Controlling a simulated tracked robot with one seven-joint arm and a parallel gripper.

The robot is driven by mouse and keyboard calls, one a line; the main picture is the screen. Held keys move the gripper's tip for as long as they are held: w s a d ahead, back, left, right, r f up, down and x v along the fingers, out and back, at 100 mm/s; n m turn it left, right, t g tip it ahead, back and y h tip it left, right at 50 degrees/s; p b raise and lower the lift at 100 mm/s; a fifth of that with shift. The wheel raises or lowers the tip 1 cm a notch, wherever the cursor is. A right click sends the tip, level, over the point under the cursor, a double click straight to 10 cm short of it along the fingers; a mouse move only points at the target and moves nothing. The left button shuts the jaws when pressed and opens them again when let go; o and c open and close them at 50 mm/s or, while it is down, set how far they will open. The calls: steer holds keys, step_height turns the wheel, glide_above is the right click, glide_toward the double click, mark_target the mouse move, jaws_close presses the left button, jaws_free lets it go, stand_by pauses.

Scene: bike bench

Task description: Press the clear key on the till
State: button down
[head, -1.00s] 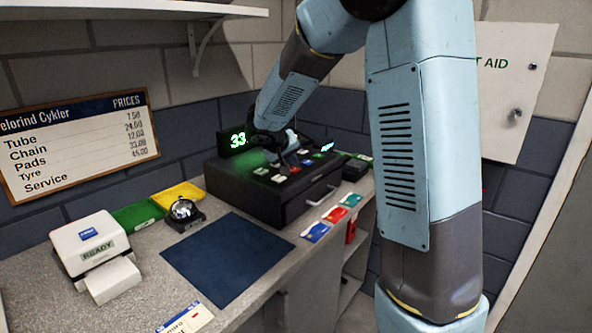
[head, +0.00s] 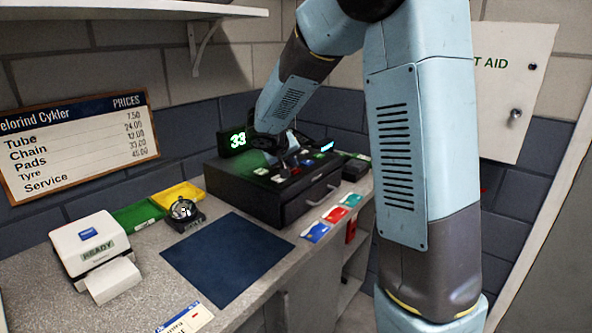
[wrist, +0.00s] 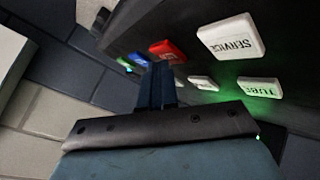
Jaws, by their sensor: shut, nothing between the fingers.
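The dark till (head: 250,198) stands on the counter with coloured and white keys on its top. In the wrist view, a red key (wrist: 167,51) and a blue key (wrist: 137,60) lie just beyond my gripper's tips. White keys marked SERVICE (wrist: 231,37) and TUBE (wrist: 259,88) are to the right. I cannot read a label on the red or blue key. My gripper (wrist: 159,72) is shut and empty, low over the key area; it also shows over the till in the head view (head: 283,163). I cannot tell whether its tips touch a key.
The till's lit display (head: 237,139) reads 33. A small card terminal (head: 356,168) is right of the till. Coloured cards (head: 334,214) lie in front of it. A blue mat (head: 225,258), a bell (head: 183,210) and a white printer (head: 90,245) are on the counter.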

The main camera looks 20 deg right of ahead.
mark_target(292, 170)
steer(key=shift+f, duration=0.1)
stand_by(0.4)
steer(key=shift+r, duration=0.55)
steer(key=shift+r, duration=0.15)
steer(key=shift+r, duration=2.9)
